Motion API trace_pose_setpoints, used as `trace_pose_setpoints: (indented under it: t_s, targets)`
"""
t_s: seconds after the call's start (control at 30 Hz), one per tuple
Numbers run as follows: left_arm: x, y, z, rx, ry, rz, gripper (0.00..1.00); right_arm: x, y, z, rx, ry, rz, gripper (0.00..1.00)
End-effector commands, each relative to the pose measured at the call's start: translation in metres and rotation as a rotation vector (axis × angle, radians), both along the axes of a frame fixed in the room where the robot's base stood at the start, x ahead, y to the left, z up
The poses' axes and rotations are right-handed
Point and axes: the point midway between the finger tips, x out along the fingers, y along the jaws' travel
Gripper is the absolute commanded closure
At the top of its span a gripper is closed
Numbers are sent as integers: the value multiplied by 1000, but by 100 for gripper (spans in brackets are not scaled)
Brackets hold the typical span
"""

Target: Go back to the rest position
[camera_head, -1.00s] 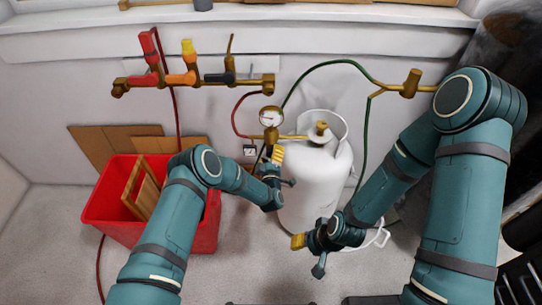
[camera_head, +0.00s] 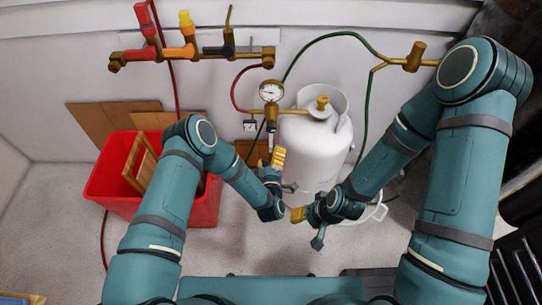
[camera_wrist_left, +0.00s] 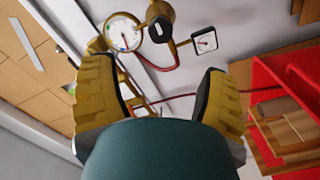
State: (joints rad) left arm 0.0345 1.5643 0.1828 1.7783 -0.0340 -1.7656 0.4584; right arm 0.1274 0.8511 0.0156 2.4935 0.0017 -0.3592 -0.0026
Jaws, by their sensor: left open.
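My left gripper (camera_head: 283,168) is open and empty in front of the white gas cylinder (camera_head: 313,150), left of its middle. In the left wrist view its two yellow-padded fingers (camera_wrist_left: 158,88) stand wide apart with nothing between them. My right gripper (camera_head: 305,220) is low in front of the cylinder, at its lower part. One yellow pad shows there, but its opening is not clear. The two grippers are close together, with a small gap between them.
A round gauge (camera_head: 271,91) and brass valve sit beside the cylinder top. A red crate (camera_head: 110,185) holding wooden pieces stands left, behind my left arm. A brass manifold (camera_head: 190,55) with coloured handles is on the wall. A green hose (camera_head: 367,110) runs behind the cylinder.

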Motion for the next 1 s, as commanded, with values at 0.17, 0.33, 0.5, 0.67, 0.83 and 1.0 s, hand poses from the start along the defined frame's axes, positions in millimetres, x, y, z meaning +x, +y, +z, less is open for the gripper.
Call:
trace_pose_setpoints:
  t_s: [0.17, 0.33, 0.5, 0.67, 0.83, 1.0]
  targets:
    - [0, 0, 0, 0, 0, 0, 25, 0, 0, 0, 0, 0, 0, 53]
    - [0, 0, 0, 0, 0, 0, 25, 0, 0, 0, 0, 0, 0, 53]
    - [0, 0, 0, 3, 4, -3, 25, 0, 0, 0, 0, 0, 0, 53]
    - [1, 6, -1, 59, 106, -65, 25, 0, 0, 0, 0, 0, 0, 53]
    - [-19, 23, -6, 196, 370, -228, 25, 0, 0, 0, 0, 0, 0, 53]
    - [-72, 49, -9, 331, 662, -422, 25, 0, 0, 0, 0, 0, 0, 53]
